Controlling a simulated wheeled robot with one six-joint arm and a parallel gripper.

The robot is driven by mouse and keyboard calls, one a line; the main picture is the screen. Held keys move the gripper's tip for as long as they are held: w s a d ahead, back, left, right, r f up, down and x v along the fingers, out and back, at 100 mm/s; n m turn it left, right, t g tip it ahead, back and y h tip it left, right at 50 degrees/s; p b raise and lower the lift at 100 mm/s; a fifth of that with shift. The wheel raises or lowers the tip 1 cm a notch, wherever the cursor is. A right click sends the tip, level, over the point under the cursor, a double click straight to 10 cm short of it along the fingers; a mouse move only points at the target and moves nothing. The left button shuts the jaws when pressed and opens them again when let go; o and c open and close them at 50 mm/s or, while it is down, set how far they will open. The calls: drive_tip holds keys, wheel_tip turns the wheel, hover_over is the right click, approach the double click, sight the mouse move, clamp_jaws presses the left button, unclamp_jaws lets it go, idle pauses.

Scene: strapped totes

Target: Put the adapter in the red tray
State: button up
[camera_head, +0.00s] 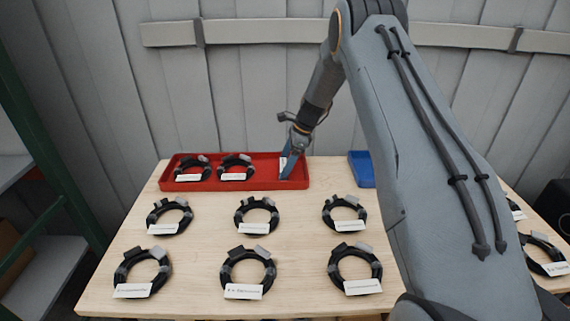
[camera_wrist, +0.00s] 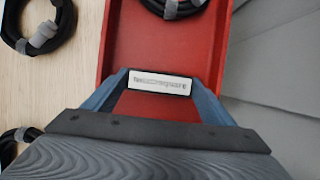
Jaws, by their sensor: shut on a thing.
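My gripper (camera_head: 288,168) is at the right end of the red tray (camera_head: 235,186), pointing down into it. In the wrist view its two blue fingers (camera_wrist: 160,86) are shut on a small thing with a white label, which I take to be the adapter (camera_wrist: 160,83). Only the labelled face shows clearly and the print is too blurred to read. The red tray (camera_wrist: 150,42) lies beneath and around the fingers. I cannot tell whether the held thing touches the tray floor.
Two labelled coiled cables (camera_head: 237,166) lie in the left and middle of the tray. Several more coils (camera_head: 257,215) with white labels stand in rows on the wooden table (camera_head: 205,240). A blue tray (camera_head: 360,170) is to the right, partly behind my arm. A plank wall rises behind.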

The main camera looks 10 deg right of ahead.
drive_tip(key=o, duration=1.1)
drive_tip(key=shift+r, duration=0.3)
drive_tip(key=w+b+v, duration=0.1)
drive_tip(key=b+v, duration=0.2)
drive_tip(key=v, duration=0.8)
drive_tip(key=s+a+n+h, duration=0.2)
drive_tip(key=s+n, duration=0.8)
drive_tip(key=s, duration=0.9)
drive_tip(key=s+a+f+n+h, duration=0.1)
drive_tip(key=s+n, duration=0.9)
drive_tip(key=s, duration=1)
drive_tip(key=shift+s+a+h, duration=0.2)
drive_tip(key=shift+a+h, duration=0.25)
drive_tip(key=shift+h, duration=0.25)
drive_tip(key=shift+f, duration=0.15)
